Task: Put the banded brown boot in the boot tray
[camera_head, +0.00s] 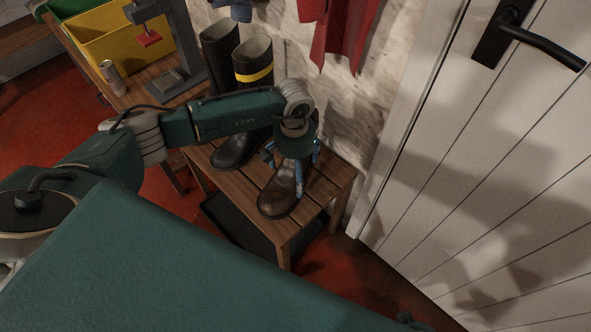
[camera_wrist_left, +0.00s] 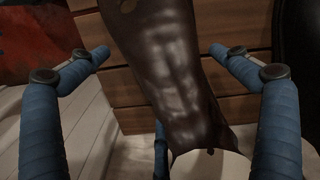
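A dark brown boot (camera_head: 277,197) stands on the slatted wooden bench (camera_head: 313,205), its toe toward the bench's front edge. Most of its shaft is hidden under my left gripper (camera_head: 293,180) in the head view, and I see no band on it. In the left wrist view the brown boot (camera_wrist_left: 170,75) lies between the spread blue fingers of my left gripper (camera_wrist_left: 165,75), with gaps on both sides. That gripper is open around the boot. A black tray (camera_head: 232,223), probably the boot tray, lies on the floor under the bench. My right gripper is not in view.
A black boot with a yellow band (camera_head: 254,75) and a plain black boot (camera_head: 219,55) stand on the bench, left of the brown boot. A white plank door (camera_head: 480,190) is at the right. A can (camera_head: 112,76) and yellow bin (camera_head: 118,38) are on the left table.

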